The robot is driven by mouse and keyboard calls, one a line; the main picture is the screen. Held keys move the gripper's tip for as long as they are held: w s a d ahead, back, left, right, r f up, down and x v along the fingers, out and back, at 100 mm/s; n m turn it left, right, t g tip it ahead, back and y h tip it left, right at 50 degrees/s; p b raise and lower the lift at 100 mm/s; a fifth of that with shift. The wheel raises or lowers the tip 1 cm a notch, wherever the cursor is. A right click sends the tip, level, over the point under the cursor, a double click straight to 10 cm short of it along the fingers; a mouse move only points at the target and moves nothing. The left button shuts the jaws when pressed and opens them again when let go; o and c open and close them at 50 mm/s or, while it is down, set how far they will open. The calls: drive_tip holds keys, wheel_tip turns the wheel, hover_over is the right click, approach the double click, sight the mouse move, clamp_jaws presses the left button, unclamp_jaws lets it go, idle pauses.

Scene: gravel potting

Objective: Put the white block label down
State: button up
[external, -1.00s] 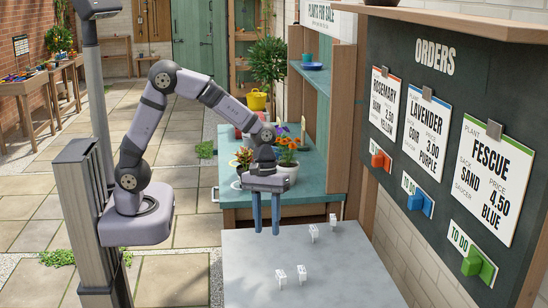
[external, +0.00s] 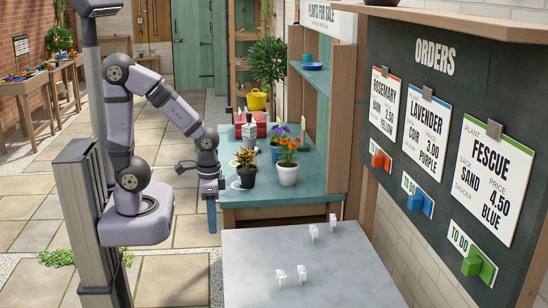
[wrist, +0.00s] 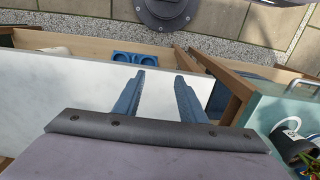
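No white block shows in the wrist view.
The teal bench (external: 310,199) behind the table holds potted flowers (external: 288,170) and a red box (external: 258,117). The orders board (external: 450,120) is at the right. An open drawer with a blue holder (wrist: 137,58) shows in the wrist view. The table's middle is clear.

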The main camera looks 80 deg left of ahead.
drive_tip(key=shift+f, duration=0.1)
drive_tip(key=w+d+f+n+g+h+b, duration=0.3)
drive_tip(key=w+d+n+h, duration=0.15)
drive_tip(key=d+n, duration=0.25)
drive_tip(key=n+h+b, duration=0.4)
drive_tip(key=n+h, duration=0.4)
drive_tip(key=h, duration=0.1)
approach(303, 271)
drive_tip(key=s+d+r, duration=0.2)
drive_tip(key=s+d, duration=0.1)
drive_tip(key=s, duration=0.6)
drive_tip(key=w+a+r+n+t+h+b, duration=0.1)
drive_tip(key=w+r+n+t+h+b, duration=0.15)
drive_tip(key=w+h, duration=0.35)
drive_tip(key=shift+n+t+y, duration=0.25)
drive_tip(key=shift+y, duration=0.5)
drive_tip(key=f, duration=0.3)
drive_tip(key=f+p, duration=0.1)
drive_tip(key=f, duration=0.1)
drive_tip(key=w+f+p, duration=0.1)
drive_tip(key=f, duration=0.2)
drive_tip(key=shift+d+f, duration=0.25)
drive_tip(key=shift+f, duration=0.15)
drive_tip(key=shift+d+f+p, duration=0.1)
drive_tip(key=shift+d+p, duration=0.9)
drive_tip(key=shift+d, duration=2.35)
